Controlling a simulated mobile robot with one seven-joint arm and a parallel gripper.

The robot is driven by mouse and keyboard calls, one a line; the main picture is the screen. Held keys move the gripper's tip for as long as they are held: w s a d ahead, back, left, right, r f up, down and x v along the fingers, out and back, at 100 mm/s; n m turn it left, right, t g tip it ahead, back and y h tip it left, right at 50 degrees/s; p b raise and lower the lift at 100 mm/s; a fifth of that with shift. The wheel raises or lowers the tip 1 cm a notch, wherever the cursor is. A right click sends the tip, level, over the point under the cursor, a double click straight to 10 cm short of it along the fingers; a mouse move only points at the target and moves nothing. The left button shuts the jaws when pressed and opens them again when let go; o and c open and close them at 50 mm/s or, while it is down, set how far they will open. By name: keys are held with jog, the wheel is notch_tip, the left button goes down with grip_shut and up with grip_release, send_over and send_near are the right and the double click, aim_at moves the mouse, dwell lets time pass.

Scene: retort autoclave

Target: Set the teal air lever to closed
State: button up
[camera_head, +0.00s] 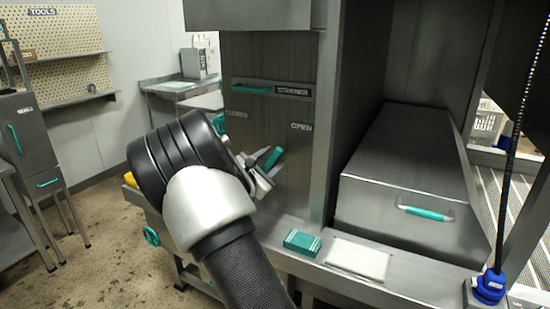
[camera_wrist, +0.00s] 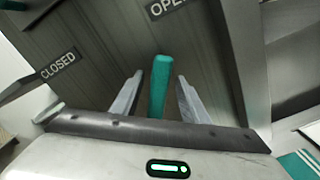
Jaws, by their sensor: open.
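The teal air lever (camera_head: 272,158) sits on the dark metal panel, its tip tilted up to the right, towards the side of the OPEN label (camera_head: 301,126). The CLOSED label (camera_head: 236,115) is at upper left. My gripper (camera_head: 258,172) is at the lever, partly hidden behind my wrist. In the wrist view, the teal lever (camera_wrist: 160,85) stands between the two fingers of my open gripper (camera_wrist: 159,76). A gap shows on each side of it. The CLOSED label (camera_wrist: 58,66) is to the left and the OPEN label (camera_wrist: 168,7) is above. The lever's base is hidden.
A strainer drawer with a teal handle (camera_head: 252,88) is above the lever. A vertical metal post (camera_head: 325,125) stands close on the right. Below, a ledge holds a teal block (camera_head: 302,242) and a white pad (camera_head: 358,259). A large metal box (camera_head: 408,165) is farther right.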

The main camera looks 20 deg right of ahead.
jog(key=shift+x, duration=1.05)
grip_shut()
